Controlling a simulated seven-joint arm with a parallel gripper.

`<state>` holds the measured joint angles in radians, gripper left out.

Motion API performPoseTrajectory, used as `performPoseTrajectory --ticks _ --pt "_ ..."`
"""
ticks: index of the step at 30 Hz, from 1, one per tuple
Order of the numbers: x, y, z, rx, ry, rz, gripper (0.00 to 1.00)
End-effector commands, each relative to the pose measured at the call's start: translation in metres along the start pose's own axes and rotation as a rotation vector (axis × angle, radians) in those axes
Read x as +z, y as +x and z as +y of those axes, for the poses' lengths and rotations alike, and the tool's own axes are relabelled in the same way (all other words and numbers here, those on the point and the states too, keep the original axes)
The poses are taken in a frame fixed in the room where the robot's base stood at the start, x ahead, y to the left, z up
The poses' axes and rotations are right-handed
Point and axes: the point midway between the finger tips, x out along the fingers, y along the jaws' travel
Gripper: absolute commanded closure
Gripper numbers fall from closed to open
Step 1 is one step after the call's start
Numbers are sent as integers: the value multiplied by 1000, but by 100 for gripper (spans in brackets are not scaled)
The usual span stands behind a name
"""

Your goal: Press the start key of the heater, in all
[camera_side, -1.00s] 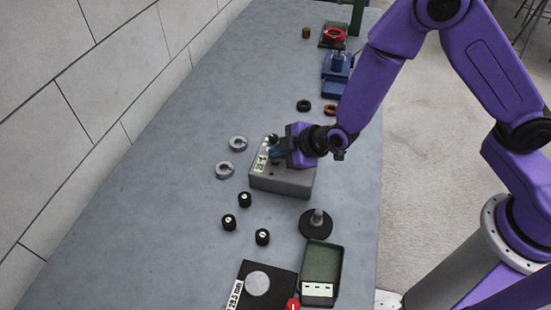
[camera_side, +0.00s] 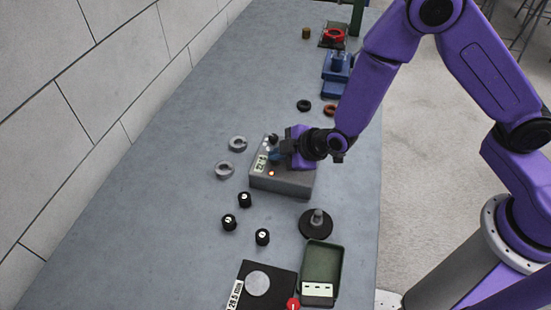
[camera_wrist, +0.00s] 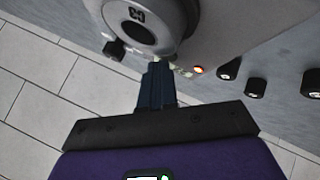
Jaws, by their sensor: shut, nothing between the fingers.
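The heater (camera_side: 285,182) is a grey box on the bench in the side view, with a pale labelled panel (camera_side: 261,164) at its left. An orange lamp (camera_side: 271,173) glows on its top; an orange light also shows in the wrist view (camera_wrist: 198,70). My gripper (camera_side: 274,156) is over the heater's top, its dark blue fingers shut and empty. In the wrist view the closed fingers (camera_wrist: 157,76) point toward the panel area. I cannot make out the start key; the fingers may hide it. Contact is not clear.
Two grey rings (camera_side: 237,143) lie left of the heater. Several black knobs (camera_side: 229,222) stand in front. A black disc with a post (camera_side: 315,224), a green tray (camera_side: 321,270) and a black plate (camera_side: 249,300) are nearer. Blue fixtures (camera_side: 336,66) stand behind. The left bench is clear.

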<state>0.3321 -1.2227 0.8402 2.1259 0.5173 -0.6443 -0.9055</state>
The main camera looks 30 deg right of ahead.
Motion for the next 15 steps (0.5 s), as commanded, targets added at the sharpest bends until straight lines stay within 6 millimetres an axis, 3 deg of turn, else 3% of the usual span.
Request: performPoseTrajectory --ticks 15 --pt "-7 -10 7 -1 -1 -1 100"
